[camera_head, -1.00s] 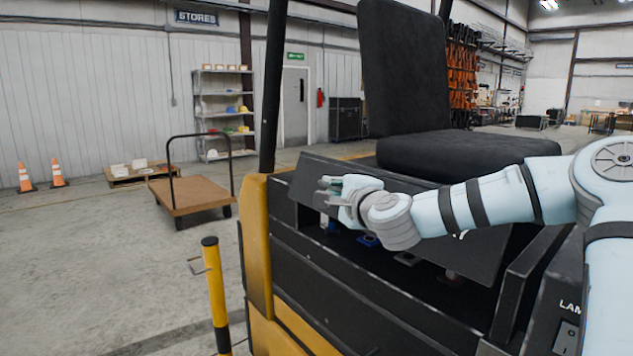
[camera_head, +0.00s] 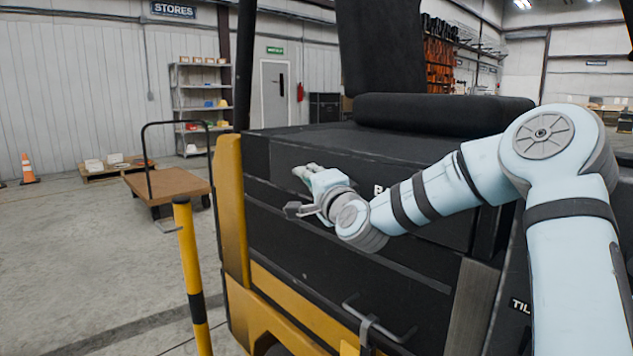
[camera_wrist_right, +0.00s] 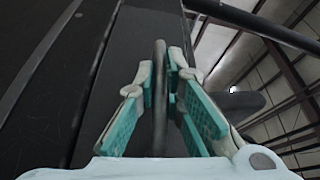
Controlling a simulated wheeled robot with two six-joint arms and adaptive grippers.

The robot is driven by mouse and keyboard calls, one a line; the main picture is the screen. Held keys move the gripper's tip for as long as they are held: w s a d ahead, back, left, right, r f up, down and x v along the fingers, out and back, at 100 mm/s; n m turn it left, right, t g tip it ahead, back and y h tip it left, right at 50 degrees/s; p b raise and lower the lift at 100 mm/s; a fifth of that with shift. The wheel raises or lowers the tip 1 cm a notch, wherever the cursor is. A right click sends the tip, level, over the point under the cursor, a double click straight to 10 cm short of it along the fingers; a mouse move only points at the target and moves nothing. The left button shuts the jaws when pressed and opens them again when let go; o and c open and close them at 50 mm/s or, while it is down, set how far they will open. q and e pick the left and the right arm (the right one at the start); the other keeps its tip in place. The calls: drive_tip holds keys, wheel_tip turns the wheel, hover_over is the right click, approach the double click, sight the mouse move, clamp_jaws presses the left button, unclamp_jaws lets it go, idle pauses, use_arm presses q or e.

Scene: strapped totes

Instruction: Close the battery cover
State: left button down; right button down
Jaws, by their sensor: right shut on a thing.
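The battery cover (camera_head: 440,212) is a black panel with partly hidden white lettering on the side of the black and yellow vehicle, below the seat. It stands nearly upright and looks about flush with the body around it; my arm hides part of it, so I cannot tell whether a small gap is left. My right gripper (camera_head: 297,192) is at the cover's left part. In the right wrist view, its teal-padded fingers (camera_wrist_right: 161,85) are closed around a dark bar (camera_wrist_right: 160,110), which looks like the cover's handle. My left gripper is not in view.
A black seat (camera_head: 440,113) sits above the cover. A yellow and black post (camera_head: 190,265) stands at left, close to the vehicle. A flat cart (camera_head: 168,184), shelving (camera_head: 202,105) and an orange cone (camera_head: 27,170) are farther back. A metal step (camera_head: 375,325) sticks out low in front.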

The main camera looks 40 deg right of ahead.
drive_tip(key=shift+f, duration=0.1)
drive_tip(key=c, duration=2)
unclamp_jaws()
drive_tip(key=shift+d, duration=0.1)
drive_tip(key=shift+o, duration=0.2)
drive_tip(key=shift+w+d+f, duration=0.15)
drive_tip(key=shift+f, duration=0.05)
drive_tip(key=shift+r, duration=0.1)
